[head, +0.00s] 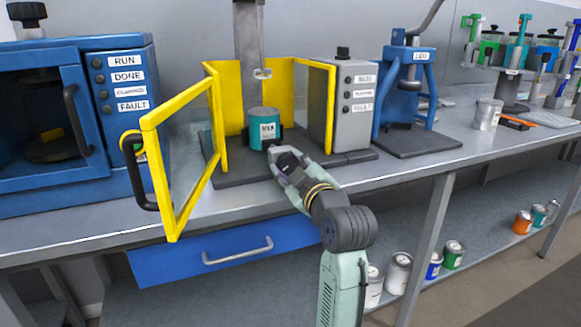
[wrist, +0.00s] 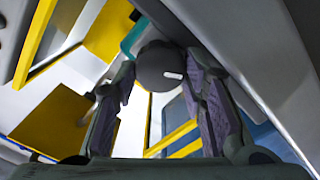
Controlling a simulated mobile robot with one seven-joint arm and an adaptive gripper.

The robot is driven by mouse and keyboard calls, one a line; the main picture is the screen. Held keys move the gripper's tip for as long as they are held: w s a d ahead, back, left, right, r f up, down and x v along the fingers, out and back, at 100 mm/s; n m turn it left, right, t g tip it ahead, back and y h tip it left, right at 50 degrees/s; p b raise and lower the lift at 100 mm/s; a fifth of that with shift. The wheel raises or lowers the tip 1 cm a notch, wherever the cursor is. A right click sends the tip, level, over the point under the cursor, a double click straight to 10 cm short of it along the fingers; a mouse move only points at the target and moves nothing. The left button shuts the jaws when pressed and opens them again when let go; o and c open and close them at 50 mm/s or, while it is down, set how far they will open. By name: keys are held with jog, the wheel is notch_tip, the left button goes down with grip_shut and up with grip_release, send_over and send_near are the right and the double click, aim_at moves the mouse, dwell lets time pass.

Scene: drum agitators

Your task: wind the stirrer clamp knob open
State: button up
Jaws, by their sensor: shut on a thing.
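The dark round clamp knob (wrist: 160,65) has a white mark on its face and sits between my two fingers in the wrist view. My gripper (wrist: 158,82) is shut on it. In the head view my gripper (head: 281,154) reaches in at the front of the stirrer, just below the teal can (head: 264,128), and hides most of the knob. The can stands upright in the clamp on the stirrer's dark base (head: 238,175). The grey stirrer column (head: 249,45) rises above the can. The clamp jaws' opening cannot be made out.
The stirrer's yellow-framed guard door (head: 178,165) stands open at the left of my arm, and another yellow panel (head: 330,105) stands at the right. A blue cabinet (head: 100,120) is at the left. A blue press (head: 405,90) stands to the right. The bench front is clear.

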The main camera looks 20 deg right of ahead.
jog(key=o, duration=1.2)
jog(key=shift+c, duration=0.2)
